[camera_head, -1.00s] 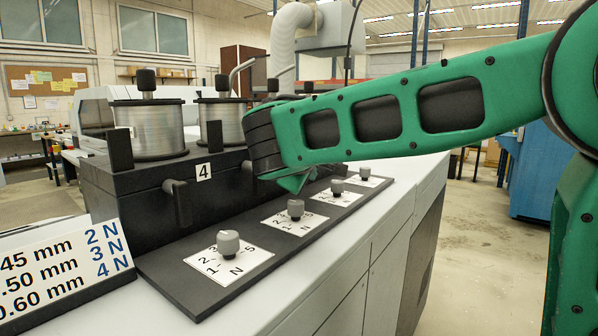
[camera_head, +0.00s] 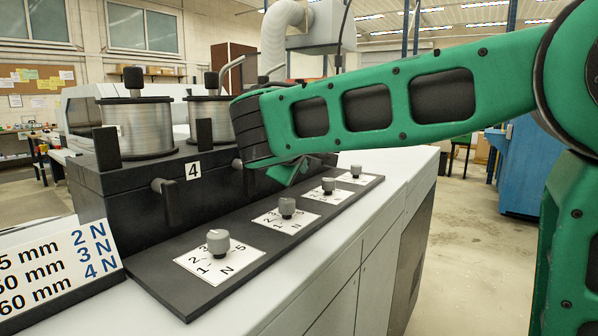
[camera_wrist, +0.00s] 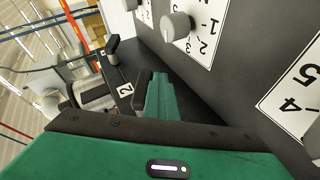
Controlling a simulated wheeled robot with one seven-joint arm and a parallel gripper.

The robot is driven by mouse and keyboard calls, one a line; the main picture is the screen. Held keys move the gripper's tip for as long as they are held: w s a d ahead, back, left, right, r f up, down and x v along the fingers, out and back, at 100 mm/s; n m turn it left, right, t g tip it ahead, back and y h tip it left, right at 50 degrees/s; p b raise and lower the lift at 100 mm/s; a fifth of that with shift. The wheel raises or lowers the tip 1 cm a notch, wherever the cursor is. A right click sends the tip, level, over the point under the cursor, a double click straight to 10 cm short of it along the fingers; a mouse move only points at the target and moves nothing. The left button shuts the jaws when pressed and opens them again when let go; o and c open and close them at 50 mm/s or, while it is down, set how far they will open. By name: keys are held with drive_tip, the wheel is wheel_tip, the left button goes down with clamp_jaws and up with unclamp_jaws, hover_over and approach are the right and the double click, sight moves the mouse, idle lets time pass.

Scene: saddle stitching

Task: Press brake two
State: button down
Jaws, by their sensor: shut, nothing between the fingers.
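A white label "2" (camera_wrist: 124,89) shows in the wrist view on the dark spool block. A black lever (camera_wrist: 113,46) stands close to it; I take this as brake two. In the head view label 2 is not visible, and my arm covers part of the block. My gripper (camera_wrist: 159,80) is shut and empty, its green fingers pointing up the wrist picture, just right of label 2 and apart from the lever. In the head view only a green tip (camera_head: 290,172) of my arm's end shows, above the dial panel.
Label "4" (camera_head: 193,170) is on the near end of the block, beside another black lever (camera_head: 167,196). Wire spools (camera_head: 137,128) stand on top. A black panel (camera_head: 160,268) with several grey knobs (camera_head: 287,207) runs along the front. A tension sign (camera_head: 60,262) is at lower left.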

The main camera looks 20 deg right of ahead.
drive_tip(key=v, duration=1)
drive_tip(key=shift+s+r, duration=0.15)
drive_tip(key=shift+s, duration=0.1)
